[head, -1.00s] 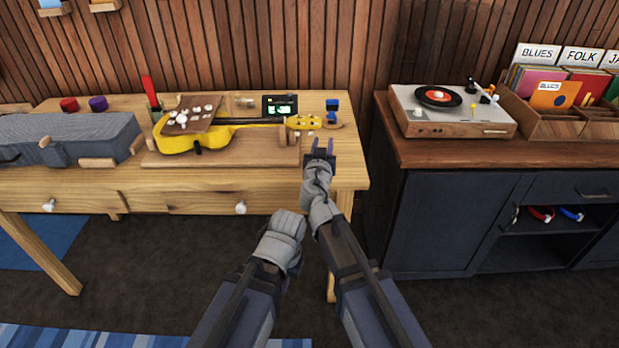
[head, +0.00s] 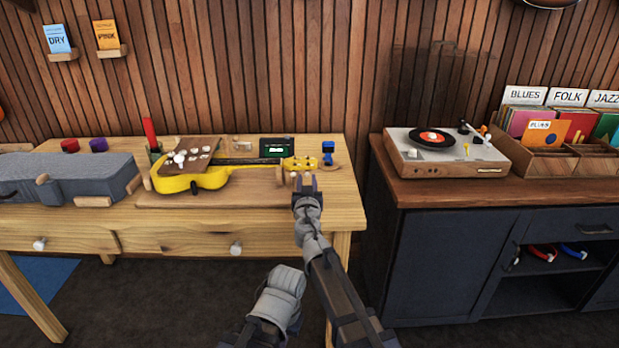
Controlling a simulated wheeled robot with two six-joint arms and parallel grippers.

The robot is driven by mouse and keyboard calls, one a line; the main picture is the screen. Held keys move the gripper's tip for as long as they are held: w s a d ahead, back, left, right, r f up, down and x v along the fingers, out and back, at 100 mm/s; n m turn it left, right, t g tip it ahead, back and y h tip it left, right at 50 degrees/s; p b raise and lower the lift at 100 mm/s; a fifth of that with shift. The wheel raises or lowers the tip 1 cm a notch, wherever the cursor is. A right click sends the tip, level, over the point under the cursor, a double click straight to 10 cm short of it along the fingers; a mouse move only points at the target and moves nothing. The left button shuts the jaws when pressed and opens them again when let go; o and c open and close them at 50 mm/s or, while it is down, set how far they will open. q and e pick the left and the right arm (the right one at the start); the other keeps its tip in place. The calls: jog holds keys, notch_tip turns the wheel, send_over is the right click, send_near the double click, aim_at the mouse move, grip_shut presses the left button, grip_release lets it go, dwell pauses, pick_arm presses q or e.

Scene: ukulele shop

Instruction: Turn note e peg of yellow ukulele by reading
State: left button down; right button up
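The yellow ukulele (head: 205,178) lies on the wooden bench, its body to the left and its neck pointing right. Its yellow headstock with small pegs (head: 299,163) sits near the bench's right end. A small dark reader with a lit green display (head: 276,147) stands behind the neck; its text is too small to read. My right gripper (head: 304,182) is just in front of the headstock, its fingers pointing at the pegs. A gap seems to show between its fingertips, and I cannot tell if it touches a peg. My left arm shows low in the middle, its fingers hidden.
A small blue item (head: 327,150) stands right of the headstock. A grey case (head: 65,178) fills the bench's left. A record player (head: 445,152) stands on the separate dark cabinet at right.

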jog(key=shift+w, duration=0.95)
grip_shut()
